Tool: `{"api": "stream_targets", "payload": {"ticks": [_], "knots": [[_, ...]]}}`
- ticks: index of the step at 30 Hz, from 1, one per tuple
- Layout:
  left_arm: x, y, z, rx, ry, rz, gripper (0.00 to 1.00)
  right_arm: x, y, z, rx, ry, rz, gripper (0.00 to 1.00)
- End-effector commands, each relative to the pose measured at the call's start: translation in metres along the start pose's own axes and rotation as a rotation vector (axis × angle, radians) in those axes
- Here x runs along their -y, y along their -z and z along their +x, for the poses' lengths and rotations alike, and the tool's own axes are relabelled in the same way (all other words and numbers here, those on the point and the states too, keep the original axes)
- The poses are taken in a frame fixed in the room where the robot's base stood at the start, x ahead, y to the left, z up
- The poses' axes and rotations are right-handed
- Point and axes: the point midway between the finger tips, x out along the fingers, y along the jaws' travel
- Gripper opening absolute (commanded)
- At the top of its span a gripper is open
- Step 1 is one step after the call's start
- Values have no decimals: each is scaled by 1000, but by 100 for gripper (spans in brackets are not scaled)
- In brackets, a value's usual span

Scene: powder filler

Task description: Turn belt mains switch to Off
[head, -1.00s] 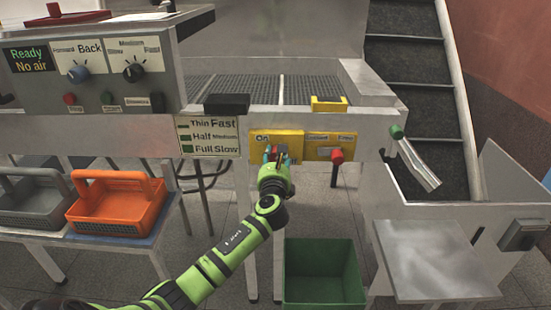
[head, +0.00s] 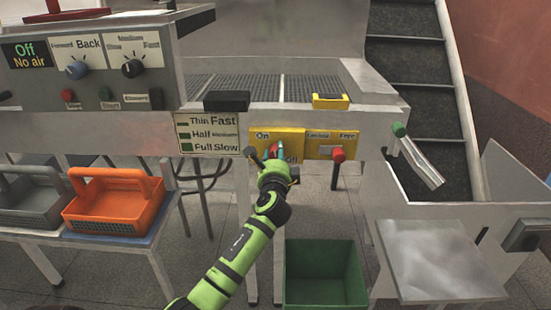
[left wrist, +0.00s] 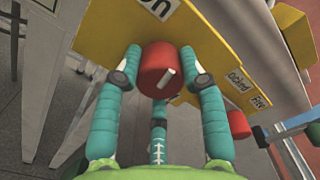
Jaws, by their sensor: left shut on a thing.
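The belt mains switch is a red knob (left wrist: 161,70) with a white pointer mark, on a yellow plate (head: 262,134) lettered "On" at its upper left. "Off" shows partly at its lower right in the head view. My left gripper (head: 275,156) is at this plate, its fingers mostly covering the knob there. In the left wrist view its teal fingers (left wrist: 161,76) close around both sides of the red knob, and the white mark is tilted. The display (head: 28,54) at the upper left reads "Off" and "No air". My right gripper is not in view.
Beside the switch, a second red knob (head: 338,155) sits on a yellow plate lettered "Locked" and "Free". A green bin (head: 325,250) stands below. An orange basket (head: 112,227) and a grey basket (head: 30,220) sit at left.

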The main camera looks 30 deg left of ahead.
Motion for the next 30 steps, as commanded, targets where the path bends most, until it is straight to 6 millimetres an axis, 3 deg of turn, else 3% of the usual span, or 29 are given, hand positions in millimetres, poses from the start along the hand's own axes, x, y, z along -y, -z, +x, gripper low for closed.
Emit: {"api": "stream_targets", "payload": {"ticks": [1,15,30], "knots": [[-6,8,-2,-13,-9,-50,8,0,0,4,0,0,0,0],[-3,8,-2,-13,-10,-439,8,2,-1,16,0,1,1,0],[0,7,-2,-13,-7,-600,8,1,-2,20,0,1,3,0]]}}
